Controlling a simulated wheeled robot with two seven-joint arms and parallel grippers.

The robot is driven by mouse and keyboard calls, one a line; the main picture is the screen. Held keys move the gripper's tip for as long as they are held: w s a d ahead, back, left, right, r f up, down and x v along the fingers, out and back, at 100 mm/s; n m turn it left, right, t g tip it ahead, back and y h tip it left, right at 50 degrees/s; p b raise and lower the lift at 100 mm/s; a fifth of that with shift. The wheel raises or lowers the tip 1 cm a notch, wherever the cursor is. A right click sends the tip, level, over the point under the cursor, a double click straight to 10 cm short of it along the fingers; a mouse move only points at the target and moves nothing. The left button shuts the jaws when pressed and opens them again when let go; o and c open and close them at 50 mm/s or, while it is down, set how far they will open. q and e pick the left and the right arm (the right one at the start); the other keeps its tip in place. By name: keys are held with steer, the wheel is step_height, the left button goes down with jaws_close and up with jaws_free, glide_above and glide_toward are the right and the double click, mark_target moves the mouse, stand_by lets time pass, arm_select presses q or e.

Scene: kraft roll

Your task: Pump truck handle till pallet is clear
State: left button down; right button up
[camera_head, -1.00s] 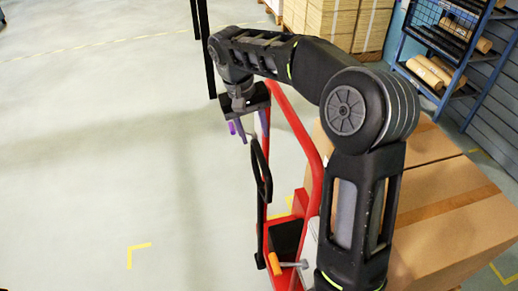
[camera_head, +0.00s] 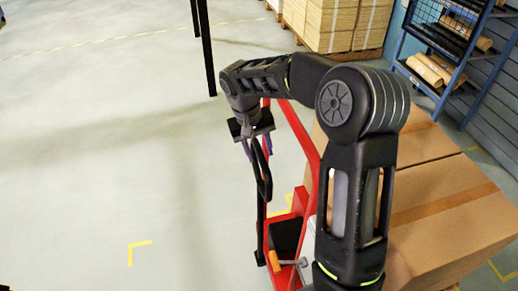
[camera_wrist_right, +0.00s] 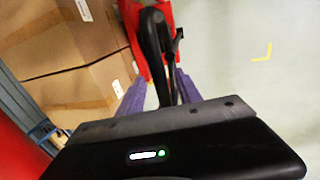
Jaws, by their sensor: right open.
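The pallet truck's black pump handle (camera_head: 263,185) rises in front of the red truck frame (camera_head: 309,140). My right gripper (camera_head: 257,148) is at the handle's upper end, with its purple fingers open. In the right wrist view, the black handle (camera_wrist_right: 154,38) shows between the two parted fingers (camera_wrist_right: 160,92); I cannot tell whether either touches it. Large cardboard boxes (camera_head: 440,205) stand behind the truck. The pallet beneath them is hidden. My left gripper is out of view.
The grey floor (camera_head: 100,180) to the left is clear, with a yellow corner mark (camera_head: 138,245). An orange-tipped lever (camera_head: 275,262) sits low on the truck. A blue rack (camera_head: 450,55) with paper rolls and stacked cartons (camera_head: 340,25) stand at the back.

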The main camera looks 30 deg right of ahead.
jaws_close()
stand_by(0.5)
stand_by(1.0)
